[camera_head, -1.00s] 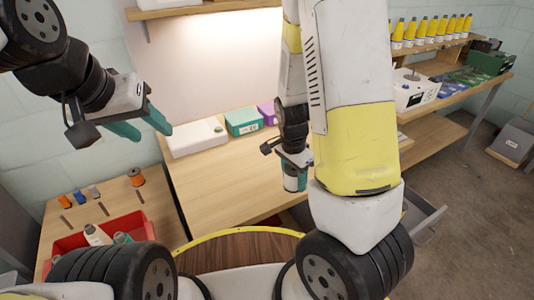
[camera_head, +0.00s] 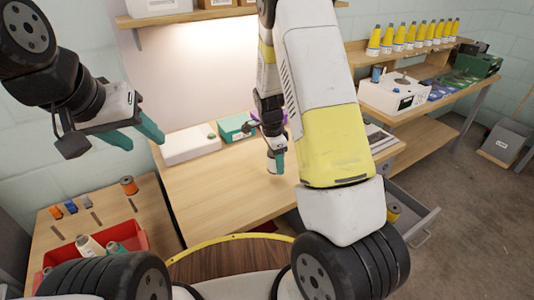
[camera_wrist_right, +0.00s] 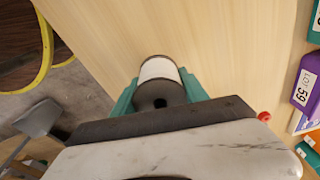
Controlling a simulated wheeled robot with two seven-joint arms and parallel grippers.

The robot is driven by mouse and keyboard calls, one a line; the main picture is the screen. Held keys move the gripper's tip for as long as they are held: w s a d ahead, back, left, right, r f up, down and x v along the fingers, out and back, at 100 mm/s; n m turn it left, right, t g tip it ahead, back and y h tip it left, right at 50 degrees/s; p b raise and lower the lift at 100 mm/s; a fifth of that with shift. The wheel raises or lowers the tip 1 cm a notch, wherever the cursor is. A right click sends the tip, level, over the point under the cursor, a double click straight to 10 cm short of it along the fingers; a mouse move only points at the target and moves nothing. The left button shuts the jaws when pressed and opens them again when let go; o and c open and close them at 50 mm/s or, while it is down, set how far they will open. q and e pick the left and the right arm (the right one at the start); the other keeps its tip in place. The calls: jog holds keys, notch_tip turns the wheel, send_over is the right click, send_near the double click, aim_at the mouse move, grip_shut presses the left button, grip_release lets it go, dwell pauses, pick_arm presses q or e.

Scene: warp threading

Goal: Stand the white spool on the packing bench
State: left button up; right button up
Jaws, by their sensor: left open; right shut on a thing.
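The white spool (camera_wrist_right: 158,70), white thread between dark flanges, is between the teal fingers of my right gripper (camera_wrist_right: 160,92) in the right wrist view. In the head view my right gripper (camera_head: 275,160) points down over the wooden bench (camera_head: 215,195), and the spool (camera_head: 272,169) is partly hidden by the fingers. I cannot tell whether the spool's lower end touches the bench top. My left gripper (camera_head: 136,134) is open and empty, raised at the left above the side table.
A white box (camera_head: 190,146), a teal box (camera_head: 233,127) and a purple box (camera_wrist_right: 305,85) stand along the bench's back. A red bin (camera_head: 125,238) with spools sits on the left table. An open drawer (camera_head: 412,217) juts out at the right. The bench's front left is clear.

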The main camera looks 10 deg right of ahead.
aim_at(275, 168)
jog(key=shift+w+f, duration=0.1)
jog(key=shift+w, duration=0.45)
jog(key=shift+f, duration=1.7)
jog(key=shift+a, duration=0.1)
jog(key=o, duration=1.4)
jog(key=shift+f, duration=0.15)
